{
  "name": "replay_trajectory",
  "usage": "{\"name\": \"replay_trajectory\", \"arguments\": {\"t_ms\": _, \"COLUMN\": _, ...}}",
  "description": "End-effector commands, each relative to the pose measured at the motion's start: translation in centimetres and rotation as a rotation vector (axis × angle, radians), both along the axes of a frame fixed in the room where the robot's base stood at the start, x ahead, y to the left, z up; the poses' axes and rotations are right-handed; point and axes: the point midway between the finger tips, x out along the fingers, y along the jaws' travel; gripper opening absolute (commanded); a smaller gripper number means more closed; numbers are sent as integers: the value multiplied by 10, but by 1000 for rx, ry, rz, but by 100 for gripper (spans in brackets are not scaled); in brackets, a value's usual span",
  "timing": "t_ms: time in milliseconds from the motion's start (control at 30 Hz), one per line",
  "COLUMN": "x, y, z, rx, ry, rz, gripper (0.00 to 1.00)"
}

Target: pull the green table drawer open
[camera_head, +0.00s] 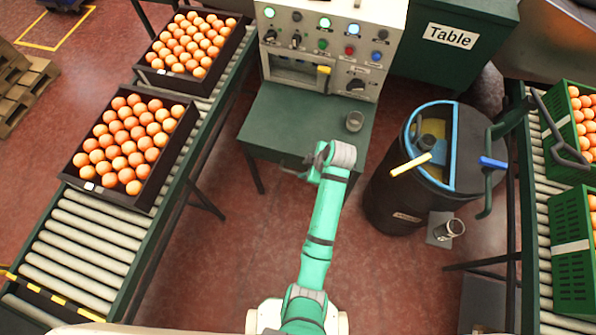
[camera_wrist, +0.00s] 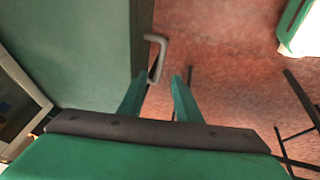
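The green table (camera_head: 290,116) stands at the centre under a control panel. In the wrist view its green top (camera_wrist: 75,40) fills the left side, with a darker edge beside it. A grey bent drawer handle (camera_wrist: 161,58) sticks out from that edge. No gap showing an open drawer is visible. My gripper (camera_wrist: 156,85) is open, its two green fingers apart and pointing toward the handle. The handle's near end appears between or just beyond the fingertips; I cannot tell whether they touch. In the head view my gripper (camera_head: 300,171) is at the table's front edge, and the handle is not discernible.
A small cup (camera_head: 354,121) stands on the table's right side. A black bin (camera_head: 385,196) with a blue rim stands close right. Floor before the table is open.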

Motion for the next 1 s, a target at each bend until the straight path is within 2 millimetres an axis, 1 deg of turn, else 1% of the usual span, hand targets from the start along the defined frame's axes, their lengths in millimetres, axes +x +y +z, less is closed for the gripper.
{"name": "replay_trajectory", "arguments": {"t_ms": 33, "x": 1, "y": 3, "z": -9, "rx": 1, "ry": 4, "rz": 2, "gripper": 31}}
{"name": "replay_trajectory", "arguments": {"t_ms": 200, "x": 9, "y": 13, "z": -37, "rx": 0, "ry": 3, "rz": 0, "gripper": 31}}
{"name": "replay_trajectory", "arguments": {"t_ms": 400, "x": 17, "y": 23, "z": -63, "rx": -1, "ry": 1, "rz": -1, "gripper": 31}}
{"name": "replay_trajectory", "arguments": {"t_ms": 600, "x": 21, "y": 27, "z": -76, "rx": 0, "ry": 1, "rz": -2, "gripper": 31}}
{"name": "replay_trajectory", "arguments": {"t_ms": 900, "x": 22, "y": 28, "z": -77, "rx": -1, "ry": 0, "rz": -2, "gripper": 31}}
{"name": "replay_trajectory", "arguments": {"t_ms": 933, "x": 22, "y": 28, "z": -77, "rx": -1, "ry": 0, "rz": -2, "gripper": 26}}
{"name": "replay_trajectory", "arguments": {"t_ms": 967, "x": 22, "y": 28, "z": -77, "rx": -1, "ry": 0, "rz": -2, "gripper": 19}}
{"name": "replay_trajectory", "arguments": {"t_ms": 1000, "x": 22, "y": 28, "z": -77, "rx": -1, "ry": 0, "rz": -2, "gripper": 10}}
